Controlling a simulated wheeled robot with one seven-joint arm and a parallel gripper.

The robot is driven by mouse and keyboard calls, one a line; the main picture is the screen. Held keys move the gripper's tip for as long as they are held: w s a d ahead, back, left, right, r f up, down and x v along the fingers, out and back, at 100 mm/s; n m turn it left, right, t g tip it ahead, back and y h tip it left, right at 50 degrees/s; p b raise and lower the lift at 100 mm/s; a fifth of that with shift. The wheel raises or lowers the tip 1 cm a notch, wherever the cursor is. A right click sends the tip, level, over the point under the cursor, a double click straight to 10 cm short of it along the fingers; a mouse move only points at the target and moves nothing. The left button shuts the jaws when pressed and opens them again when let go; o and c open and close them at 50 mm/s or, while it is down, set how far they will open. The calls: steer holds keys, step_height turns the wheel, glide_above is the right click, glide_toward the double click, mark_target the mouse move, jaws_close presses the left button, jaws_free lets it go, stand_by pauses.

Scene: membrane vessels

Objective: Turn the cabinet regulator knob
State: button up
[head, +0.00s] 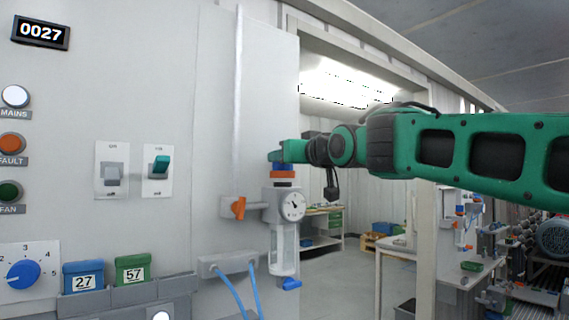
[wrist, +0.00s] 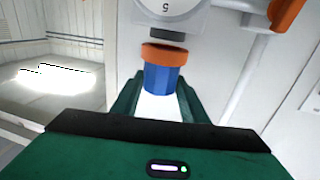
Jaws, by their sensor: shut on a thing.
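The cabinet regulator (head: 283,205) is mounted on the pale cabinet's right-hand panel, with a round dial gauge (head: 293,205) on its front. Its blue knob (wrist: 161,79) sits against an orange ring (wrist: 168,54) in the wrist view. In the head view the knob is at the regulator's top, mostly hidden by my fingers, and the orange ring (head: 284,174) shows just below them. My gripper (head: 276,157) reaches in from the right and is shut on the knob. In the wrist view its green fingers stand on both sides of the knob.
An orange valve lever (head: 238,207) is left of the regulator. Below are a clear bowl (head: 284,248), a blue drain tap (head: 290,284) and blue hoses (head: 238,290). Switches (head: 158,166) and a blue dial (head: 23,274) are further left. An open doorway lies behind my arm.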

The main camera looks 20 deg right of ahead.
steer(key=m+h, duration=0.1)
steer(key=h, duration=0.1)
steer(key=m+h, duration=0.2)
steer(key=h, duration=0.1)
steer(key=a+m+h, duration=0.1)
steer(key=m+h, duration=0.1)
steer(key=h, duration=0.1)
steer(key=shift+w+a+f+g, duration=0.1)
steer(key=shift+w+g, duration=0.05)
steer(key=shift+g, duration=0.25)
steer(key=shift+m+h, duration=0.5)
steer(key=shift+h, duration=0.2)
steer(key=shift+m+g+h, duration=0.5)
steer(key=shift+h, duration=0.2)
steer(key=o, duration=1.1)
steer(key=v, duration=1)
steer(key=shift+s+a, duration=0.15)
steer(key=shift+s, duration=0.15)
